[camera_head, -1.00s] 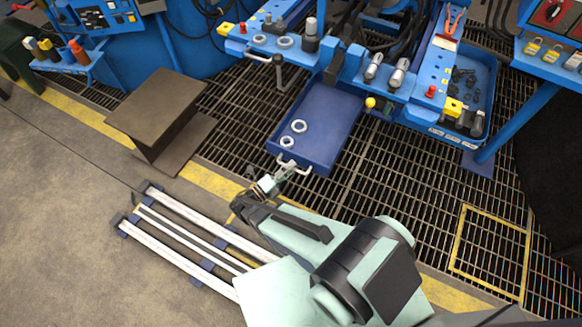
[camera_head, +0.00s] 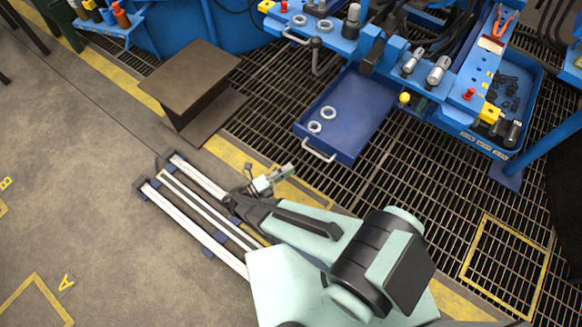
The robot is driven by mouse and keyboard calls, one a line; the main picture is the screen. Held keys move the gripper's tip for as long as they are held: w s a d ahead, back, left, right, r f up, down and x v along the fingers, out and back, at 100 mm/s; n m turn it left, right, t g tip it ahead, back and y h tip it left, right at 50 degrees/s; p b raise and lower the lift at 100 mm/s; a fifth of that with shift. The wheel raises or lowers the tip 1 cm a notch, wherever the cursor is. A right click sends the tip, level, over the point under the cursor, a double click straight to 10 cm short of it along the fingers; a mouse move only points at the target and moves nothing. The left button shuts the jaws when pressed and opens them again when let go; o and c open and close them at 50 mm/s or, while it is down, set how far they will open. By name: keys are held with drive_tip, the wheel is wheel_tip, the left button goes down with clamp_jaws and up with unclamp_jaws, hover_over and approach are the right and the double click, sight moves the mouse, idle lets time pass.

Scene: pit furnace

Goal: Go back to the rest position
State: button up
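My gripper (camera_head: 286,171) is at the end of my pale green and black arm, over the yellow floor stripe. It is small in the picture, and I cannot tell whether its fingers are open or shut. It is apart from the white handle (camera_head: 319,151) of the blue drawer (camera_head: 362,108), to the lower left of it. The drawer is pulled out from under the blue bench, with two metal rings (camera_head: 314,127) lying in it.
A brown metal stand (camera_head: 190,78) is left of the drawer. White rails (camera_head: 198,217) lie along the floor beneath my arm. The blue bench (camera_head: 432,85) holds metal cylinders and red knobs. Dark grating (camera_head: 405,180) covers the floor right of the drawer. Open concrete floor is at left.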

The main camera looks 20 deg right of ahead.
drive_tip(key=shift+d, duration=0.1)
idle(0.3)
drive_tip(key=s+d+f+m+g+y, duration=0.2)
drive_tip(key=s+d+f+m+g, duration=0.1)
drive_tip(key=s+d+m+g, duration=0.4)
drive_tip(key=s+d+f+m+g+y, duration=0.25)
drive_tip(key=s+m+y, duration=0.25)
drive_tip(key=s+m, duration=0.4)
drive_tip(key=s+d+f+m+g+y, duration=0.1)
drive_tip(key=s+f+m+g+y, duration=0.4)
drive_tip(key=m, duration=0.5)
drive_tip(key=s+a+r+m+y, duration=0.2)
drive_tip(key=s+a+m+y, duration=0.45)
drive_tip(key=m, duration=0.65)
drive_tip(key=w+d+r+t+p, duration=0.1)
drive_tip(key=w+r+t+p, duration=0.1)
drive_tip(key=r+p, duration=1.2)
drive_tip(key=w+p, duration=0.1)
drive_tip(key=p, duration=0.2)
drive_tip(key=shift+w+n+y, duration=0.15)
drive_tip(key=shift+n+y, duration=0.15)
drive_tip(key=shift+y, duration=0.05)
